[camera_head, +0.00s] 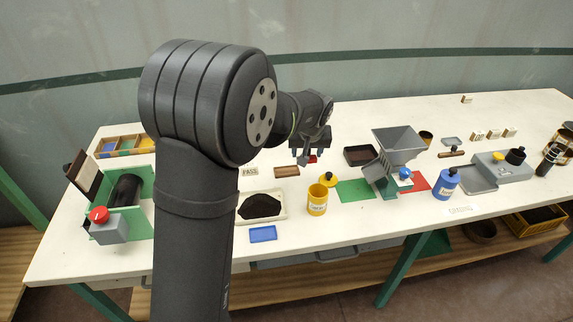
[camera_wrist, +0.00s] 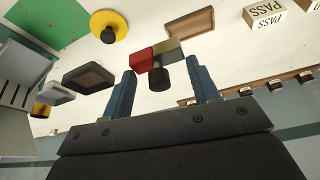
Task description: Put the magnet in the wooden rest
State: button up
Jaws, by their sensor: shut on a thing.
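The magnet (camera_wrist: 142,57) is a small red and grey bar with a black knob. In the head view my gripper (camera_head: 305,157) is over the table, and only a bit of the magnet's red end (camera_head: 312,159) shows. The wooden rest (camera_head: 286,171) is a shallow brown tray lying on the table, a little left of and below my gripper in the head view.
A yellow pot (camera_head: 317,200), a yellow lid with black knob (camera_head: 328,181) and a dark tray (camera_head: 359,156) stand near. A grey hopper (camera_head: 397,147) rises at right. A PASS block (camera_head: 250,171) and a tray of black grains (camera_head: 261,207) lie left of the rest.

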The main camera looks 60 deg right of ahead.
jog(key=w+f, duration=0.1)
jog(key=w, duration=0.1)
jog(key=w+f, duration=0.2)
jog(key=w, duration=0.1)
jog(key=w+d+f, duration=0.1)
jog(key=w+f, duration=0.1)
jog(key=w, duration=0.1)
jog(key=shift+f, duration=1.85)
jog(key=shift+s+f, duration=0.1)
jog(key=shift+f, duration=0.05)
jog(key=o, duration=1.3)
jog(key=shift+o, duration=0.2)
jog(key=v, duration=1.2)
